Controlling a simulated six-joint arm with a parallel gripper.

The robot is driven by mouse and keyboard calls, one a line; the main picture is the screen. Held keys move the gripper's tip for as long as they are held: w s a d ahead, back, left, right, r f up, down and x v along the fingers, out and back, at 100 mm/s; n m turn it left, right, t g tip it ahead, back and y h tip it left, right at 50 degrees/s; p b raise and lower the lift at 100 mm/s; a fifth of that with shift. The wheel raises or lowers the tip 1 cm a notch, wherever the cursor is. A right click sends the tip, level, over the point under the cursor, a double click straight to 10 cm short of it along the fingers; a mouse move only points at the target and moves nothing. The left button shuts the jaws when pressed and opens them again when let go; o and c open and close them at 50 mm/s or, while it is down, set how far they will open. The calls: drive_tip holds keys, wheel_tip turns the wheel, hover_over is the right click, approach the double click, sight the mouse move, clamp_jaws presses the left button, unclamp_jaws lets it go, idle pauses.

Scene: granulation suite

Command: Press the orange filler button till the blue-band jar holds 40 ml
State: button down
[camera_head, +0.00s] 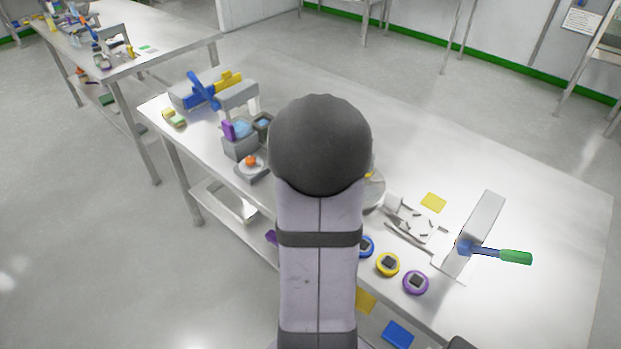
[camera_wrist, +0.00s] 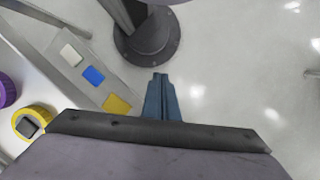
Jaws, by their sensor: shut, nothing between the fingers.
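The orange button (camera_head: 250,160) sits on a small grey base at the near left edge of the table, in front of a grey block with a purple part. Two small containers with bluish contents (camera_head: 243,129) stand just behind it; I cannot tell whether either is the blue-band jar, and no fill level is readable. A blue-ringed round item (camera_head: 366,246) is partly hidden behind my arm. My gripper (camera_wrist: 159,76) is shut and empty in the wrist view, over the floor beside the table, away from the button. It does not show in the head view.
Yellow-ringed (camera_head: 388,264) and purple-ringed (camera_head: 415,282) round items line the near edge. A grey upright with a green-handled lever (camera_head: 515,257) stands at right. My arm hides the table's middle. A lower shelf holds coloured squares, including a blue one (camera_wrist: 93,75).

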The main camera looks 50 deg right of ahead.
drive_tip(key=w+d+r+m+t+y+p, duration=0.2)
drive_tip(key=d+r+m+t+p, duration=0.2)
drive_tip(key=d+r+m+p, duration=0.65)
drive_tip(key=w+d+r+m+t+h+p, duration=0.1)
drive_tip(key=w+d+r+m+t, duration=0.1)
drive_tip(key=w, duration=0.4)
drive_tip(key=w+d+r+m+t+h+p, duration=0.1)
drive_tip(key=w+d+r+t, duration=0.3)
drive_tip(key=w+d, duration=0.3)
drive_tip(key=shift+r+m+t+h, duration=0.3)
drive_tip(key=shift+r+m+h, duration=0.05)
drive_tip(key=shift+r+h, duration=0.05)
drive_tip(key=shift+w+f, duration=0.1)
drive_tip(key=shift+f, duration=0.1)
wheel_tip(320, 180, down, 9)
drive_tip(key=b, duration=0.6)
drive_tip(key=shift+r+b, duration=0.2)
drive_tip(key=shift+b, duration=0.15)
